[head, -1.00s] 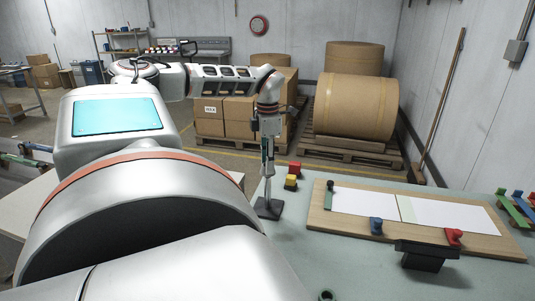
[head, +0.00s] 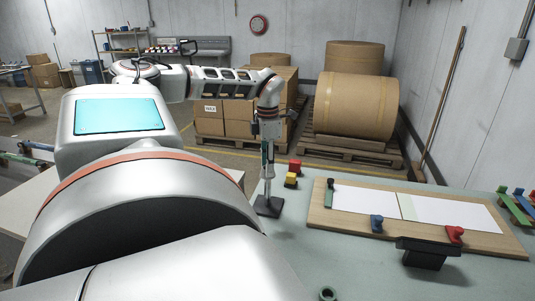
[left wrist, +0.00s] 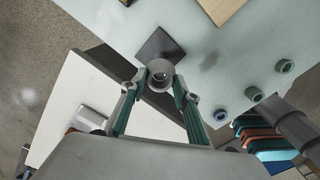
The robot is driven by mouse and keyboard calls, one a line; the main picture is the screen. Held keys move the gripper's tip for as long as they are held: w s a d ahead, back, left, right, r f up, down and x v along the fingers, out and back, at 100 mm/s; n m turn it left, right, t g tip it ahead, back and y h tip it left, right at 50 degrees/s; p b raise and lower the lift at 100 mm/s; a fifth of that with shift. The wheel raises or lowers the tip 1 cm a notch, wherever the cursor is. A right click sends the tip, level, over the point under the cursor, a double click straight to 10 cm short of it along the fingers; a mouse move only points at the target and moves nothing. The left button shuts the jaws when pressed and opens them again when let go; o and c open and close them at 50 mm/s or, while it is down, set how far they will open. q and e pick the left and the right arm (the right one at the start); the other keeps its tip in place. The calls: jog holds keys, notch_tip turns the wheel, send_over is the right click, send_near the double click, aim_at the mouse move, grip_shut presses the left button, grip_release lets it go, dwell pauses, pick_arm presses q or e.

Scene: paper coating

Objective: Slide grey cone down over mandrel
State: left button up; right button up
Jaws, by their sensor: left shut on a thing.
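The grey cone (left wrist: 160,70) shows end-on in the left wrist view, as a ring between the green fingertips. My left gripper (left wrist: 161,86) is shut on it. In the head view my left gripper (head: 267,151) points down above the dark square base (head: 268,207) of the mandrel. The mandrel post (head: 268,188) rises from this base, below the gripper. The base also shows in the left wrist view (left wrist: 158,44), just beyond the cone. A small bright spot shows inside the cone's opening; how far the cone is over the mandrel cannot be told. My right gripper is not in view.
A wooden board (head: 318,216) with white sheets lies to the right on the pale green table. Red (head: 295,166) and yellow (head: 290,180) blocks stand near the mandrel. A black stand (head: 425,256) is at front right.

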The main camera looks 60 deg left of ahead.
pick_arm(q)
jog(key=shift+f+b, duration=0.45)
jog(key=shift+f, duration=0.5)
jog(key=o, duration=1.2)
jog(key=shift+r, duration=0.1)
notch_tip(320, 180, up, 12)
jog(key=shift+d, duration=0.1)
